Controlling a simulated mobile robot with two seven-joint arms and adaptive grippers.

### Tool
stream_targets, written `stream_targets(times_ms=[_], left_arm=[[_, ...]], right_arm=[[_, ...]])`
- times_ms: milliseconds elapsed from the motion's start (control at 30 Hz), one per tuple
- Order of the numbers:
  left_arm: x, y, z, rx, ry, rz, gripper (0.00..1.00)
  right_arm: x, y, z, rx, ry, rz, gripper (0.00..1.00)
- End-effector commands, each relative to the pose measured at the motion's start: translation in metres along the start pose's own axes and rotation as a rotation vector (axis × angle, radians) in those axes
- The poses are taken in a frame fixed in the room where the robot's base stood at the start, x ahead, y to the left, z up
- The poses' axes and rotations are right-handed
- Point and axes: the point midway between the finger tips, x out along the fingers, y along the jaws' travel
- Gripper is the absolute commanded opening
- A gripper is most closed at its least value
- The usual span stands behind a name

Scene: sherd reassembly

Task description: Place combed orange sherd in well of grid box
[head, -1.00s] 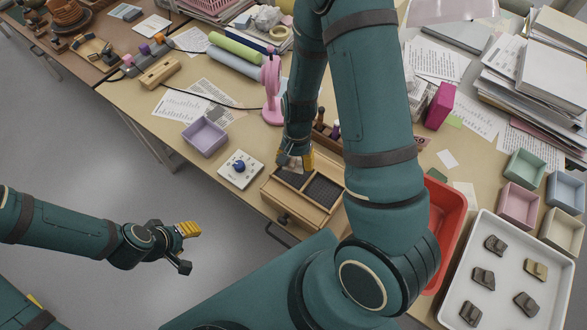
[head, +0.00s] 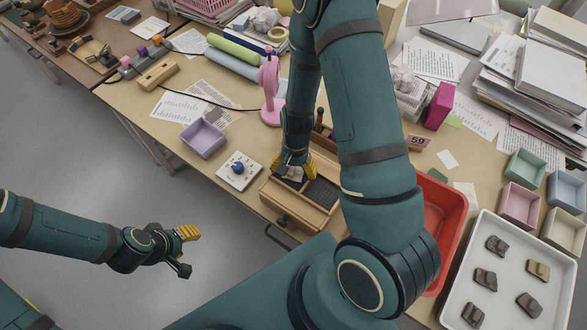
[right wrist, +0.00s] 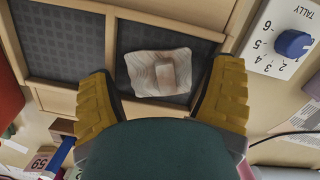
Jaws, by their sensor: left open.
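The grid box (head: 300,215) is a light wooden box with dark-floored wells, at the table's front edge in the head view. In the right wrist view a pale, pinkish sherd (right wrist: 143,75) with fine combed lines and a small block on its face lies in one well of the grid box (right wrist: 185,22). It looks pale rather than orange. My right gripper (head: 294,170) is over this well, its yellow fingers apart on either side of the sherd with gaps visible. The neighbouring well (right wrist: 62,40) is empty. My left gripper (head: 187,251) is open and empty, over the floor.
A white dial card with a blue knob (head: 238,168) and a lilac tray (head: 203,138) lie left of the box. A pink stand (head: 270,90) is behind. A red bin (head: 447,211) and a white tray (head: 509,254) with several sherds are at right.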

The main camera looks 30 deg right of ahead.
Motion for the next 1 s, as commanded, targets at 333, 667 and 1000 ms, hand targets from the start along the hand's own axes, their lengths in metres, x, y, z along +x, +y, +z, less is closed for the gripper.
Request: stream_targets(times_ms=[333, 667, 1000], left_arm=[[-0.005, 0.002, -0.001, 0.0, 0.001, 0.001, 0.47], [-0.02, 0.006, -0.003, 0.0, 0.001, 0.004, 0.47], [-0.028, 0.009, -0.004, 0.0, 0.001, 0.006, 0.47]], right_arm=[[-0.013, -0.001, 0.0, -0.001, 0.003, -0.002, 0.81], [-0.079, -0.001, 0.0, -0.002, 0.004, -0.004, 0.81], [-0.12, 0.0, 0.001, -0.003, 0.002, -0.001, 0.81]])
